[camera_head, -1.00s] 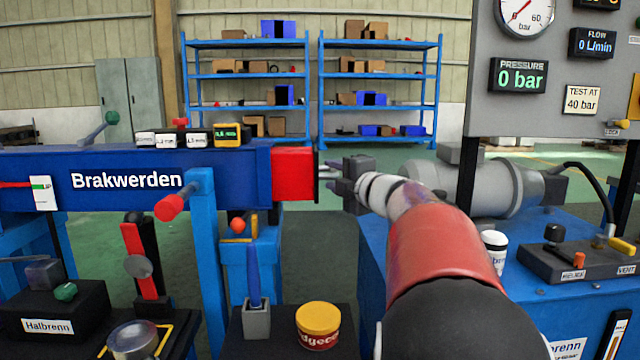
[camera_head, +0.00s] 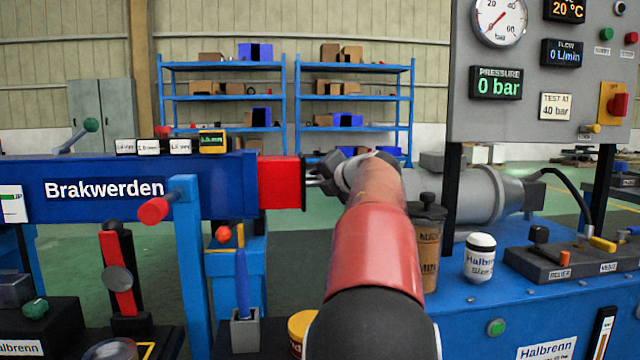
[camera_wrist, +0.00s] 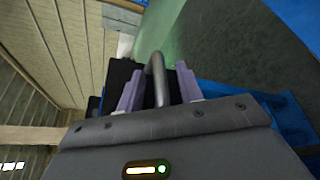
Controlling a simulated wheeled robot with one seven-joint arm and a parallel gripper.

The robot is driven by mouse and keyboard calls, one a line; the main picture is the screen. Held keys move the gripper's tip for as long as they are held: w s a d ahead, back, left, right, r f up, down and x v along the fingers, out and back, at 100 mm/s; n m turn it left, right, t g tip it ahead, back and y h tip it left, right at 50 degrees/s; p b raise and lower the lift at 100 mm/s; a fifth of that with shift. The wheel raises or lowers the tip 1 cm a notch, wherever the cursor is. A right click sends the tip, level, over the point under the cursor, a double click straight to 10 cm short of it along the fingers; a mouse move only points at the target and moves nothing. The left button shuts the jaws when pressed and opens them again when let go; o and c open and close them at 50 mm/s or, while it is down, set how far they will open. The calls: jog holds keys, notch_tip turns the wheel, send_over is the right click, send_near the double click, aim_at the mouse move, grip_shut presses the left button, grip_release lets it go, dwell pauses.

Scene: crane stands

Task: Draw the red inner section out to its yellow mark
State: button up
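The red inner section (camera_head: 279,183) sticks a short way out of the right end of the blue boom (camera_head: 100,188) marked Brakwerden. A dark plate caps its end. No yellow mark shows on its visible part. My gripper (camera_head: 318,175) is at this end plate, partly hidden by my wrist in the head view. In the wrist view, a grey metal handle (camera_wrist: 157,78) stands between the two pale purple fingers of my gripper (camera_wrist: 160,88). Gaps show between the handle and the fingers, so the gripper looks open around it.
A blue upright (camera_head: 187,250) with a red-ended handle stands before the boom. Right of my arm is a blue bench with a dark lidded container (camera_head: 428,245), a white jar (camera_head: 480,258) and a lever box (camera_head: 565,258). A grey gauge panel (camera_head: 540,120) rises behind. Open floor lies behind the boom.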

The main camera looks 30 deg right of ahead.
jog(key=shift+x, duration=0.85)
jog(key=shift+s, duration=0.1)
